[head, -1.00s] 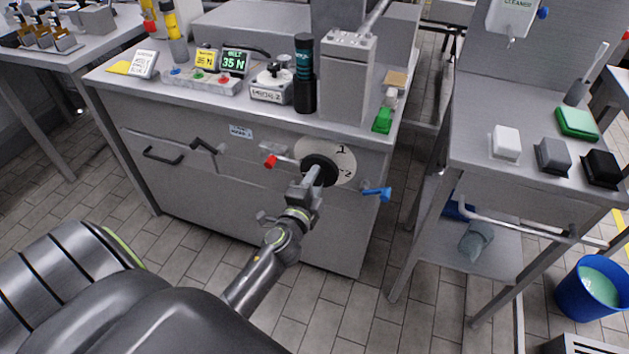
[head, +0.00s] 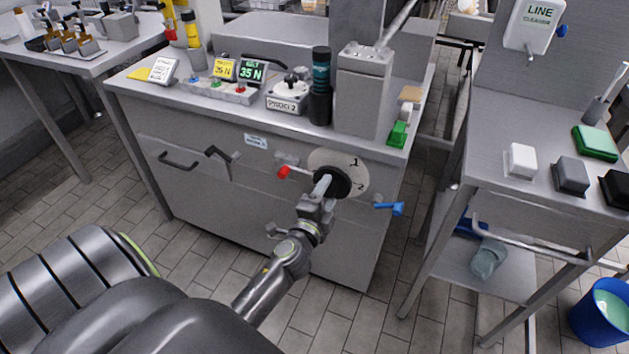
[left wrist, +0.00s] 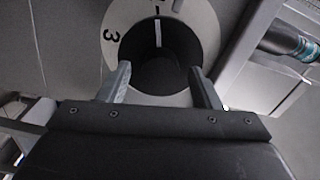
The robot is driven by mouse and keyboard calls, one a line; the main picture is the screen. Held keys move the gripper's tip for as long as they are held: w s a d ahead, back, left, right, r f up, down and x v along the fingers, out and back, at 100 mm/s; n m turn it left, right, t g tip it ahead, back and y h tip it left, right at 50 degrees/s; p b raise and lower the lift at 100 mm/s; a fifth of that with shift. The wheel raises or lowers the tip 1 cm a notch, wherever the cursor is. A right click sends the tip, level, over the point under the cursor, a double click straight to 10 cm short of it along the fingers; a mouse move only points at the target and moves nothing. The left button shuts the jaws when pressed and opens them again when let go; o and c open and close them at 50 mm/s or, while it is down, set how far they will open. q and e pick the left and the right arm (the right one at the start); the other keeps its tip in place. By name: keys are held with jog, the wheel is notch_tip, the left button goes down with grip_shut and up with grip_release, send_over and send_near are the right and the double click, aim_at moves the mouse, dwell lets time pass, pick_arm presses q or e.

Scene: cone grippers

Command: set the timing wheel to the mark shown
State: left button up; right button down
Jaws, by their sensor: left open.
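The timing wheel is a pale round disc (head: 351,176) with a black hub on the front of the grey cabinet; the numbers 1 and 2 show on its right side. In the left wrist view the disc (left wrist: 123,14) shows a 3 at left, and its black hub (left wrist: 170,72) has a white line at the top. My left gripper (head: 324,186) is at the hub, its jaws hiding part of it. In the left wrist view its two fingers (left wrist: 160,88) are apart, one on each side of the hub's lower part; contact cannot be told. My right gripper is not in view.
A red-tipped lever (head: 283,172) is close left of the wheel, and a blue handle (head: 390,208) is at its lower right. A black handle (head: 219,154) sticks out further left. On the cabinet top stand a selector box (head: 287,103), displays and a dark cylinder (head: 320,88).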

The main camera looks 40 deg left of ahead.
pick_arm(q)
jog(key=b+v, duration=0.2)
jog(key=v, duration=1.5)
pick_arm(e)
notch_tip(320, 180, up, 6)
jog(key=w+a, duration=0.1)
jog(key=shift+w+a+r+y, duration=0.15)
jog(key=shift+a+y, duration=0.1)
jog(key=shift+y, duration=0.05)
pick_arm(q)
jog(key=shift+a, duration=0.1)
